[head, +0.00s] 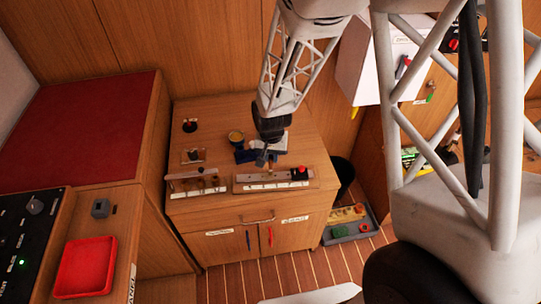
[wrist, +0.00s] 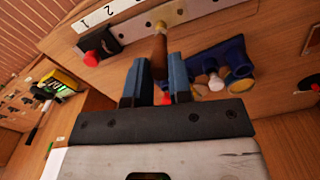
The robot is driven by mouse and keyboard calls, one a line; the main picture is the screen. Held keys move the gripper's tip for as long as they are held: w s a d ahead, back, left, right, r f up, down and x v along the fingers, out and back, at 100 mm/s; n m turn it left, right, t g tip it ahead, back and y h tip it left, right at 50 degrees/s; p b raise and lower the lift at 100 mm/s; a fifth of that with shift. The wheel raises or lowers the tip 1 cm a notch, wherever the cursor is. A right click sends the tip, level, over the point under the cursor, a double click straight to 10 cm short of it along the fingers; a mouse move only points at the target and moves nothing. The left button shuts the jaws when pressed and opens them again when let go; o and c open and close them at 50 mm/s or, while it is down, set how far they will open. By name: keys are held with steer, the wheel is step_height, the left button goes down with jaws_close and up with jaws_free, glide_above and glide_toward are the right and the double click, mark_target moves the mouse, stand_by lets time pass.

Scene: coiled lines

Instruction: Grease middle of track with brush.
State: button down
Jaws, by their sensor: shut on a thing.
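My gripper (head: 262,160) is over the front part of the wooden cabinet top, just behind the track (head: 248,184). In the wrist view its blue fingers (wrist: 158,75) are shut on the brush (wrist: 159,48), which has a brown handle. The brush's pale yellowish tip points at the pale metal track (wrist: 200,10), between the holes in its strip. I cannot tell whether the tip touches it. The track carries a black block with a red knob (wrist: 92,58) at one end, at the right end in the head view (head: 303,170).
A round tin with yellow contents (head: 236,136) stands behind the track. A blue holder (wrist: 236,55) with pale pieces lies close beside the gripper. A wooden rack (head: 180,186) is left of the track. A tray of parts (head: 350,230) is on the floor at right.

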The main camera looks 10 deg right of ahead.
steer(key=shift+d, duration=0.15)
steer(key=shift+s+d, duration=0.1)
steer(key=shift+d, duration=0.45)
steer(key=shift+d, duration=0.1)
stand_by(0.4)
steer(key=shift+d, duration=0.55)
steer(key=shift+a, duration=0.2)
steer(key=shift+a, duration=0.45)
steer(key=shift+a, duration=0.2)
stand_by(0.5)
steer(key=shift+a, duration=0.45)
